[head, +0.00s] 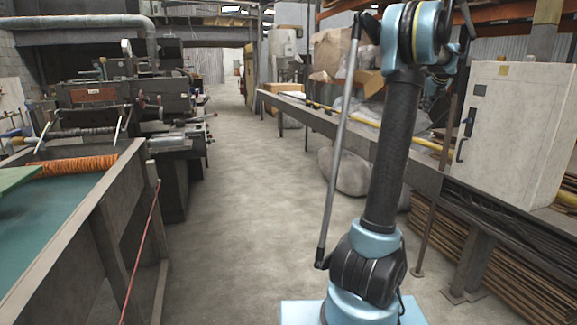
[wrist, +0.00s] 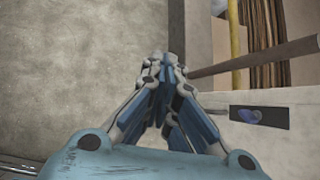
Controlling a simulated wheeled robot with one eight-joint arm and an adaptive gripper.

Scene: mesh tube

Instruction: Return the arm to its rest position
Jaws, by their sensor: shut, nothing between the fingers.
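My gripper (wrist: 165,62) shows in the wrist view with its two fingers closed tip to tip and nothing between them. It hangs over bare concrete floor, beside the light cabinet at the right of that view. In the head view my arm stands upright at the right, with blue joints and a dark link. Its upper end reaches the top edge of the picture, and my gripper cannot be made out there.
A white cabinet (head: 508,135) stands right of my arm; its latch plate (wrist: 259,116) shows in the wrist view. A long bench rail (head: 345,130) runs behind my arm. A green-topped machine table (head: 45,225) is at the left. The aisle floor (head: 235,200) between is clear.

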